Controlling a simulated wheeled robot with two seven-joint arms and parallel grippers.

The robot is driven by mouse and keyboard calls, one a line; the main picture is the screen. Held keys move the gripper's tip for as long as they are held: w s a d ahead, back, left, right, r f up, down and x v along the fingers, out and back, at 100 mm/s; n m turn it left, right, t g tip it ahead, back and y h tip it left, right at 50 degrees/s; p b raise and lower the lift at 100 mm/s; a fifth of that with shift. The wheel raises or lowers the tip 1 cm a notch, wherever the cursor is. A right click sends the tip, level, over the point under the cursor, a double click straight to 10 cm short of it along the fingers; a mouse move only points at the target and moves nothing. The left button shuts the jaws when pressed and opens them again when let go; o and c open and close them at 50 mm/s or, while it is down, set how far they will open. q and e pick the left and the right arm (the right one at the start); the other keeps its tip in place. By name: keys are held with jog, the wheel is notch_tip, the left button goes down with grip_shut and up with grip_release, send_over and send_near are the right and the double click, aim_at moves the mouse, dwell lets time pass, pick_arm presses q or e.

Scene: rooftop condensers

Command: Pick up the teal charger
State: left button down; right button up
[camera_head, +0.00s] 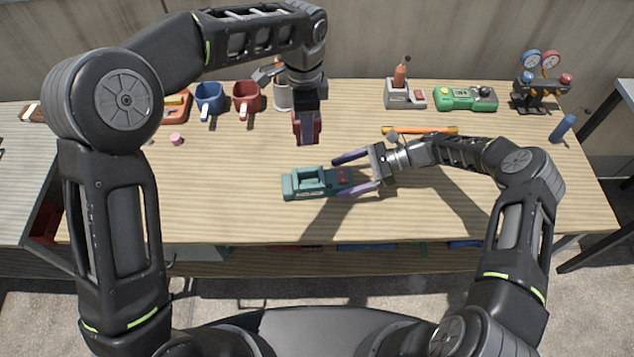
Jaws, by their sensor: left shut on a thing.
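The teal charger (302,185) lies on the workbench near the middle, with an open recess on top and a small red patch at its right end. My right gripper (350,172) reaches in from the right. Its two purple-grey fingers are spread, one on the far side and one on the near side of the charger's right end. I cannot tell whether they touch it. My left gripper (306,108) points down behind the charger, shut on a dark red block (307,130). Its fingertips are largely hidden.
The workbench (220,215) is clear in front and left of the charger. An orange pencil-like stick (425,130) lies behind my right gripper.

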grip_shut()
dwell(0.8)
